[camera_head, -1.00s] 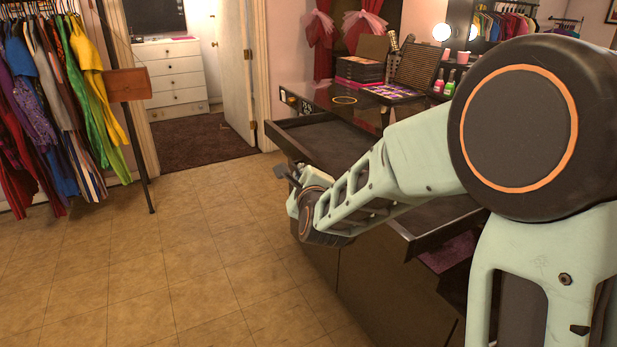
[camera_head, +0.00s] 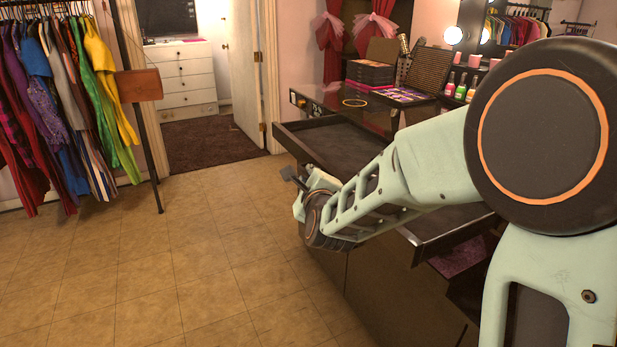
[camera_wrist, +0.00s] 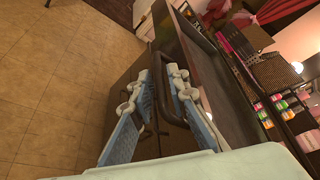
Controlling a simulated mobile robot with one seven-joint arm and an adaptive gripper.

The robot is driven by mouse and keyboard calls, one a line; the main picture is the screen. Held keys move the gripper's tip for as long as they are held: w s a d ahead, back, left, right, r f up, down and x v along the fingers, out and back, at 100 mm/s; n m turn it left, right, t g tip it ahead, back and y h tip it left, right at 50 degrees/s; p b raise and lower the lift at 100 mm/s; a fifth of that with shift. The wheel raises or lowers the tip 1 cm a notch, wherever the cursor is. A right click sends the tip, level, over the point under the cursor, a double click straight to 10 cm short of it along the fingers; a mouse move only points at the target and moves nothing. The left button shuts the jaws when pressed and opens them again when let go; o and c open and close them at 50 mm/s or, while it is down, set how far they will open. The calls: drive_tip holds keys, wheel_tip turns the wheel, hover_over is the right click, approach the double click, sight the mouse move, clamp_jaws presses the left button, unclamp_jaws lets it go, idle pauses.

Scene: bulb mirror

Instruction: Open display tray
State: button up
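The display tray (camera_head: 345,147) looks like a wide, shallow dark drawer, standing pulled out from the dark counter in the head view. Its inside looks empty where it shows; my arm hides part of it. In the wrist view the tray (camera_wrist: 222,92) runs along the right of my gripper. Its dark loop handle (camera_wrist: 163,98) lies between my fingers. My gripper (camera_wrist: 163,73) looks open, with a finger on each side of the handle and a small gap on the left. In the head view my gripper (camera_head: 293,177) is at the tray's front, its fingers small.
The counter top (camera_head: 322,98) holds stacked boxes (camera_head: 370,72), a palette and bottles behind the tray. A clothes rack (camera_head: 75,90) stands at the left, and a white chest of drawers (camera_head: 187,75) is beyond the doorway. The tiled floor (camera_head: 190,260) in front is clear.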

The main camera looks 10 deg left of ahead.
drive_tip(key=v, duration=0.7)
drive_tip(key=shift+s+r, duration=0.1)
